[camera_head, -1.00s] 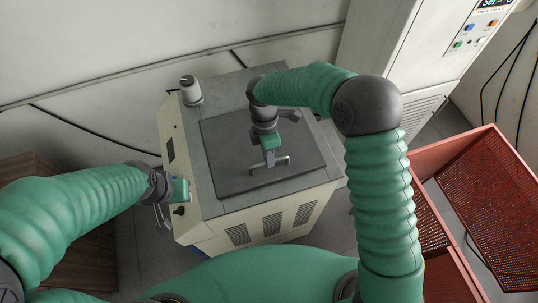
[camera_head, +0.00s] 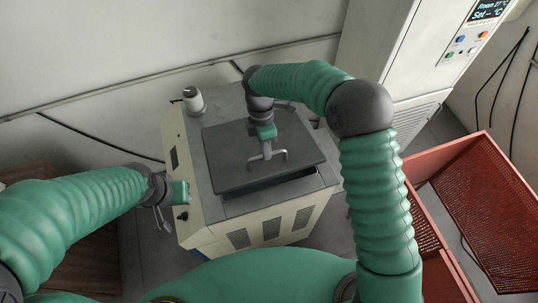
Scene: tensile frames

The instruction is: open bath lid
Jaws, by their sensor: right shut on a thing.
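The bath is a cream and grey box-shaped unit (camera_head: 240,208) with vents on its front. Its dark flat lid (camera_head: 225,165) is raised at the front edge, and a dark gap shows beneath it. My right gripper (camera_head: 267,155) is shut on the metal lid handle (camera_head: 284,160), near the front of the lid. My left gripper (camera_head: 165,218) hangs beside the left side of the bath, apart from the lid; its fingers are small and dark, so their opening is unclear.
A white and grey cylinder (camera_head: 193,101) stands on the bath's back left corner. A tall cabinet (camera_head: 400,60) with a display stands behind on the right. A red mesh crate (camera_head: 480,200) is at the right. A brown wooden box (camera_head: 85,262) is at the left.

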